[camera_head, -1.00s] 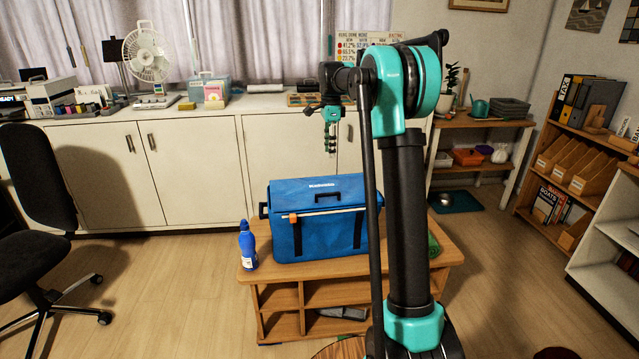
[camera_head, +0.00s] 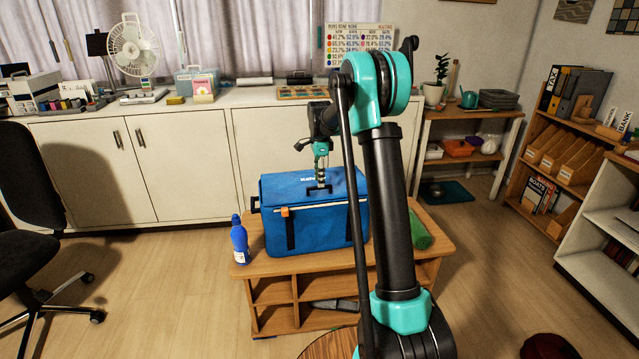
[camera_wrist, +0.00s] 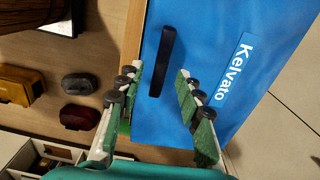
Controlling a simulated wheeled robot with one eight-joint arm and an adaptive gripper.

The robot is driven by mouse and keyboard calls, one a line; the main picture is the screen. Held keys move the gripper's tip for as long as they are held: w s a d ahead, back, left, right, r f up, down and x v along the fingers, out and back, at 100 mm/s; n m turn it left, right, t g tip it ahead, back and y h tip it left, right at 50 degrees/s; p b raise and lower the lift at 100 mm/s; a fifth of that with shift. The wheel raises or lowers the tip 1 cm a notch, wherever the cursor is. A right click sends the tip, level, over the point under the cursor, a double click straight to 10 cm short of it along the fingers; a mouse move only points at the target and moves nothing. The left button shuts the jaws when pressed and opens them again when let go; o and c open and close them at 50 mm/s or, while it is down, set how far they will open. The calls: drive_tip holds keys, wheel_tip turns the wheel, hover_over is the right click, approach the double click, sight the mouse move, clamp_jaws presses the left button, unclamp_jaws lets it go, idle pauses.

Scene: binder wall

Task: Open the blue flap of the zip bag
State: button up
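The blue zip bag (camera_head: 322,232) stands closed on a low wooden bench. Its blue flap (camera_head: 280,184) forms the top, with a pale zip line and an orange tab (camera_head: 285,212) along the front edge. A dark handle (camera_wrist: 163,62) lies on the flap beside the white "Kelvato" lettering in the wrist view. My gripper (camera_head: 321,186) is over the flap at the handle. In the wrist view my gripper (camera_wrist: 160,72) is open, its fingers on either side of the handle. Whether they touch the flap I cannot tell.
A blue bottle (camera_head: 239,242) stands on the bench (camera_head: 280,268) left of the bag, and a green roll (camera_head: 419,232) lies to its right. White cabinets (camera_head: 185,170) line the wall behind. An office chair (camera_head: 30,190) is at left; the floor left of the bench is clear.

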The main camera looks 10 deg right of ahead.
drive_tip(key=shift+f, duration=1.15)
clamp_jaws()
